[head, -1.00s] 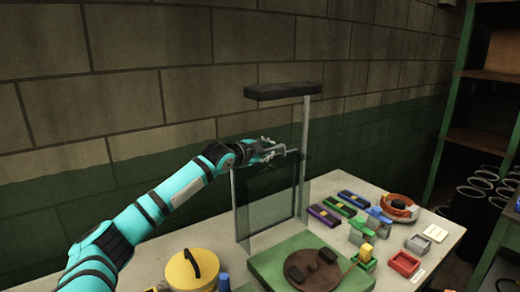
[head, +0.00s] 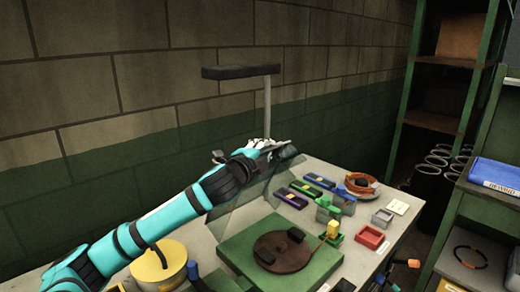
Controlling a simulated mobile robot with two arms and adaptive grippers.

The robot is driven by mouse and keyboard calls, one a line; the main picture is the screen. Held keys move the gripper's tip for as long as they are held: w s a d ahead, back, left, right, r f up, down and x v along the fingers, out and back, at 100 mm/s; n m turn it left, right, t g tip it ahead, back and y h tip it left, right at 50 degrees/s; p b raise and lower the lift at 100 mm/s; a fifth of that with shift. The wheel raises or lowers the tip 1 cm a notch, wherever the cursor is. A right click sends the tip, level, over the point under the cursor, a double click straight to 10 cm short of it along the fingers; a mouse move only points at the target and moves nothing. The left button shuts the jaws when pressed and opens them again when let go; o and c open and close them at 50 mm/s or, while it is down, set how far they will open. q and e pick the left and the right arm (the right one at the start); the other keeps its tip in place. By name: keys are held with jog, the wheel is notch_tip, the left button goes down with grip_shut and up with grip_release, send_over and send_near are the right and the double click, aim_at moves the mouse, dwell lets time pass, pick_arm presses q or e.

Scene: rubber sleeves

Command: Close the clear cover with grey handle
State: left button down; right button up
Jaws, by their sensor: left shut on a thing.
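The clear cover (head: 240,212) is a see-through pane, tilted forward above the back of the green base (head: 225,252). A dark grey bar at its upper edge, which looks like the handle (head: 286,155), is at the fingers of my left gripper (head: 268,147). My left gripper is shut on this handle; my forearm hides part of the pane. A brown round plate (head: 283,262) with dark blocks lies on the green base under the cover's open side. My right gripper is not in view.
A post with a dark lamp-like bar (head: 240,72) stands behind the cover. A yellow round lidded pot (head: 160,262) is left of the base. Several coloured blocks and a red tray (head: 369,238) lie to the right. Green shelves (head: 440,120) stand further right.

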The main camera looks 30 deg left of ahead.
pick_arm(q)
jog(key=c, duration=1.3)
grip_release()
jog(key=shift+c, duration=0.2)
